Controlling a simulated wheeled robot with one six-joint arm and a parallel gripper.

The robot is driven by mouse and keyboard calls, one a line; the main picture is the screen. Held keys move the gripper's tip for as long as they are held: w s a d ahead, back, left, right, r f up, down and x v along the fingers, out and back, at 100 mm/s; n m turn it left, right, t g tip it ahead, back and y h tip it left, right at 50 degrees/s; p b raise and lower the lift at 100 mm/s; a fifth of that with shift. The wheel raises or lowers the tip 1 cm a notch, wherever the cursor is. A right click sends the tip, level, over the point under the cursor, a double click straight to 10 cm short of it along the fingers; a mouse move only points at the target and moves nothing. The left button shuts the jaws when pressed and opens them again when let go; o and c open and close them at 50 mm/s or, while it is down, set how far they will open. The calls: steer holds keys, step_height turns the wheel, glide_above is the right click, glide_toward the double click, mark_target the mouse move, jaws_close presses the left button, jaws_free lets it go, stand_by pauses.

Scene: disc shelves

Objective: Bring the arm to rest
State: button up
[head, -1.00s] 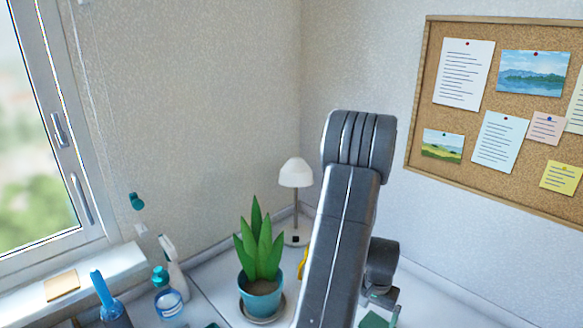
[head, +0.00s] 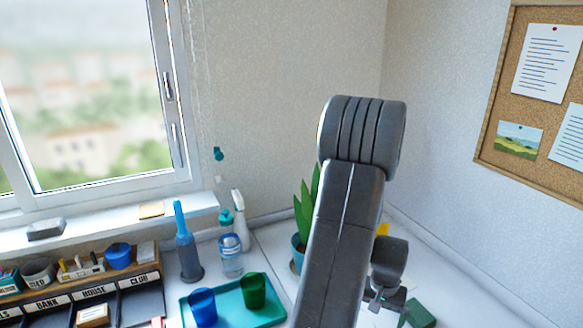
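My arm rises through the middle of the head view, its upper link upright and slightly tilted, with a dark ribbed joint at the top. My gripper (head: 384,302) hangs low behind the arm's right side, small and partly hidden by the arm. Its fingers are too small to tell whether they are apart, and I see nothing clearly held. A green block-like thing (head: 419,315) lies on the white surface just right of the gripper.
A teal tray (head: 266,315) holds a blue cup (head: 203,307) and a green cup (head: 253,291). A clear bottle (head: 231,258) and a blue brush-like thing (head: 187,250) stand behind it. A potted plant (head: 301,222) is partly behind my arm. A labelled organizer (head: 108,287) stands left.

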steer(key=shift+s+a+f+b, duration=0.25)
steer(key=shift+s+f+b, duration=0.1)
steer(key=shift+f+b, duration=0.3)
steer(key=shift+w+f, duration=0.2)
steer(key=shift+f, duration=0.5)
